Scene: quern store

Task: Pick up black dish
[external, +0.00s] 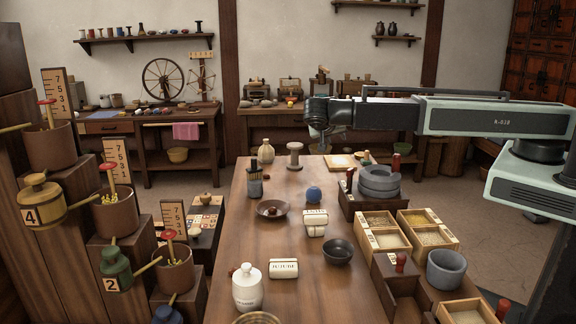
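A small black dish (338,252) sits upright on the long wooden table (225,290), right of the table's middle; it looks empty. My gripper (320,140) hangs at the end of my arm, high above the far part of the table and well away from the black dish. Its fingers are small and indistinct, so I cannot tell whether they are open. I see nothing held in it.
A cream labelled block (315,224) stands close behind the black dish, with a blue ball (314,194) beyond. Wooden grain boxes (428,240) and a grey stone bowl (446,270) stand to the right.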

